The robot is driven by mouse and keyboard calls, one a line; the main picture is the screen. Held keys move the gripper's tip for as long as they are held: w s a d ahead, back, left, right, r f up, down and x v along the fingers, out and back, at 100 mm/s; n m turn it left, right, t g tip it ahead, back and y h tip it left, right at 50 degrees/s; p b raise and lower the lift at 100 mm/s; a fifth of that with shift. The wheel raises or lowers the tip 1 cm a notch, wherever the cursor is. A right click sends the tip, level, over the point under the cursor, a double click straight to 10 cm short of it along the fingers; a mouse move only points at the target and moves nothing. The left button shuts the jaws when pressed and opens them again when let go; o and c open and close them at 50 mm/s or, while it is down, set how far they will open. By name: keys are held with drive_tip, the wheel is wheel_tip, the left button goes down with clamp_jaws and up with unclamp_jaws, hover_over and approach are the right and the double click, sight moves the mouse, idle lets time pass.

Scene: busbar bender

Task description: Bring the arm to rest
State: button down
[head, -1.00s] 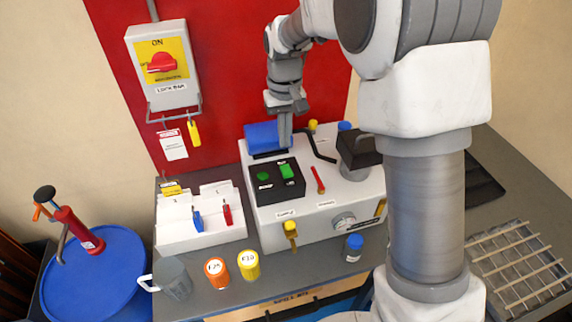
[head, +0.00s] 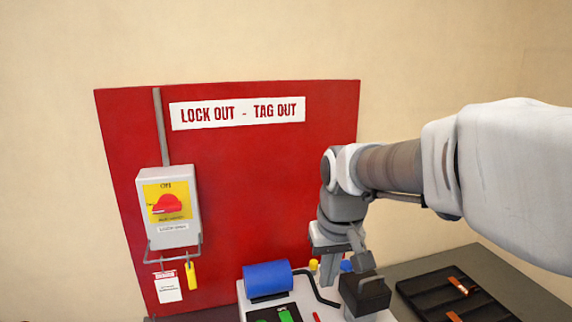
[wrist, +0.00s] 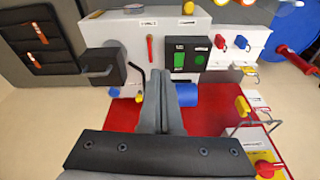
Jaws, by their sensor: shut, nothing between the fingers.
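My gripper (head: 329,272) is shut and empty, its fingers pressed together and pointing down. In the head view it hangs in front of the red board, above the back of the white bender machine (head: 300,303) and right of its blue cylinder (head: 267,277). In the wrist view my shut fingers (wrist: 166,100) point at the machine (wrist: 165,35), with the blue cylinder (wrist: 187,95) just right of them. I see nothing held, and a gap to the machine cannot be judged exactly. My arm reaches in from the right.
The red lockout board (head: 235,200) stands behind, with a switch box (head: 168,207) at left. A black block (head: 364,294) with a handle sits on the machine right of my gripper. A black tray (head: 455,295) lies on the bench at right. The wall above is clear.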

drive_tip(key=s+d+r+m+t, duration=0.1)
drive_tip(key=s+d, duration=0.2)
drive_tip(key=s, duration=0.5)
drive_tip(key=s+d+r+t, duration=0.1)
drive_tip(key=s+d+t, duration=0.1)
drive_tip(key=s, duration=0.5)
drive_tip(key=shift+s+d+m, duration=0.4)
drive_tip(key=shift+d, duration=0.35)
